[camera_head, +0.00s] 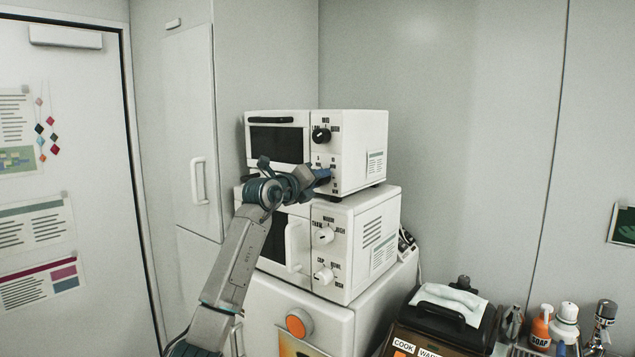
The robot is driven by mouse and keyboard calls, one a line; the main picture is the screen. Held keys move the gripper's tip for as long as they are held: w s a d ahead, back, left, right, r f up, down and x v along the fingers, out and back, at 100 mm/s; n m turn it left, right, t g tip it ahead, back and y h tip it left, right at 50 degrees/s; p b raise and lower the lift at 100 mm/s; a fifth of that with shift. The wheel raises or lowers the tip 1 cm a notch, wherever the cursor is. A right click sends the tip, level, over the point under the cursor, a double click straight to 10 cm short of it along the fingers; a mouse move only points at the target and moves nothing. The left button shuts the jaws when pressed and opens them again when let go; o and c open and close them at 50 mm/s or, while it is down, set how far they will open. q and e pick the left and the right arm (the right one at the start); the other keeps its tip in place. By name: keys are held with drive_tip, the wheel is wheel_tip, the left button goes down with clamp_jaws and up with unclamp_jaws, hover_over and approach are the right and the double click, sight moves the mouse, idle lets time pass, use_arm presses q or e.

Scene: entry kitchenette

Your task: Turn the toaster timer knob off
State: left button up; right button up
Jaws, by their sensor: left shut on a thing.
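Two white box-shaped appliances are stacked, and I cannot tell for sure from their labels which is the toaster. The upper one (362,150) has a dark window, a black upper knob (321,135) and a ring of small marks below it. My left gripper (321,177) reaches from the left across its front and is shut at the lower dial, on a knob that the gripper hides. The lower appliance (372,240) has two white knobs, an upper one (324,235) and a lower one (323,276). My right gripper is not in view.
A white cabinet with an orange knob (299,322) stands below. A dark appliance (440,325), a soap bottle (541,327) and other bottles are at the lower right.

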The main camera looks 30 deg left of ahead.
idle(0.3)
use_arm(q)
drive_tip(key=o, duration=1)
drive_tip(key=s+b, duration=0.5)
drive_tip(key=s, duration=0.5)
drive_tip(key=shift+s+a+b, duration=0.4)
drive_tip(key=shift+a, duration=0.05)
